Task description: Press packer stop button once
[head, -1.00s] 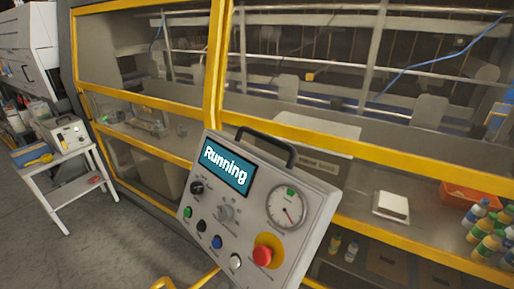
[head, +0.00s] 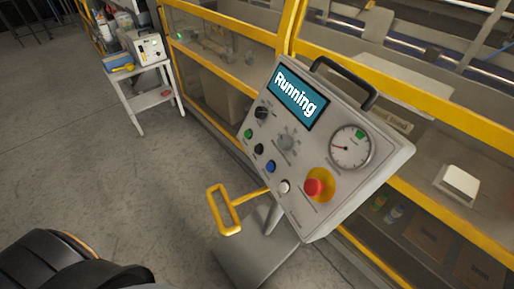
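The packer's control panel (head: 325,150) is a tilted grey box on a stand. Its teal screen (head: 298,97) reads "Running". A red mushroom button on a yellow base (head: 315,187) sits at the panel's lower right, below a round gauge (head: 350,147). Along the lower left edge are small green, black, blue and white buttons, with black and grey knobs above. Which button is the stop is not legible. A black rounded part of mine shows at the bottom left, well apart from the panel. Neither gripper's fingers are in view.
A yellow handle loop (head: 224,210) sticks out left of the panel's stand. The yellow-framed packer (head: 440,120) stands behind the panel. A small white table (head: 150,98) stands at the back left. The grey floor at left is clear.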

